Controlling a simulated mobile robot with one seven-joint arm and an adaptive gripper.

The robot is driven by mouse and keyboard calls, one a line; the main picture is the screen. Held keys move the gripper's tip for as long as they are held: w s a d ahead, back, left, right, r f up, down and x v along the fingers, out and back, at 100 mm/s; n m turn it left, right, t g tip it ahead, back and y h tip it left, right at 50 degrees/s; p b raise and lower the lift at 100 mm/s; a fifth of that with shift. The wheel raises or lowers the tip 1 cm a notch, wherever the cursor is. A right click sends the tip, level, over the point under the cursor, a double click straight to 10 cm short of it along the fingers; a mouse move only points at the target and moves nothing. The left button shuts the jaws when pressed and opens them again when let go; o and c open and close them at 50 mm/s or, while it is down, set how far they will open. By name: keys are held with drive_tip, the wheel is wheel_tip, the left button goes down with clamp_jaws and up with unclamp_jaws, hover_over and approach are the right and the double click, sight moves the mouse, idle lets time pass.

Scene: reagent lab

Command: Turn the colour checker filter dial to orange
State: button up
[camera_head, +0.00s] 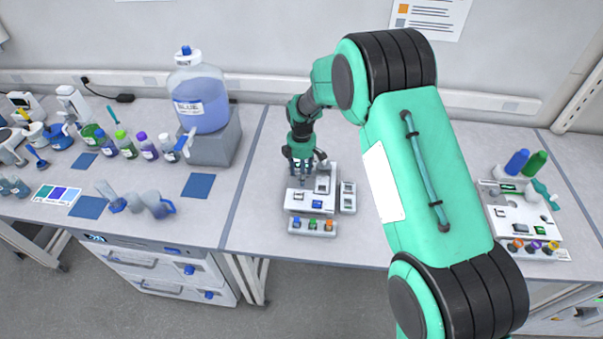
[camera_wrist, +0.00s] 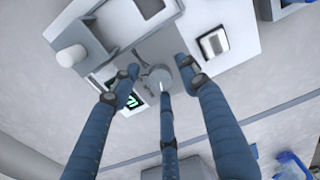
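The colour checker (camera_head: 298,201) is a white box on the middle bench, with blue, green and orange pieces along its front. My gripper (camera_head: 303,172) is over its back part, pointing down. In the wrist view the three blue fingers of my gripper (camera_wrist: 158,74) are spread around a small grey dial (camera_wrist: 154,78) on the white housing. Gaps show between the fingertips, and I cannot tell whether any tip touches the dial. The dial's setting is too small to read. A small screen with green digits (camera_wrist: 128,101) is partly hidden by the left finger.
A white switch-like module (camera_head: 348,197) stands just right of the checker. A blue carboy (camera_head: 200,100) on a grey block and several bottles stand to the left. Another white device (camera_head: 522,222) is at the right.

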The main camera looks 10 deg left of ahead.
clamp_jaws()
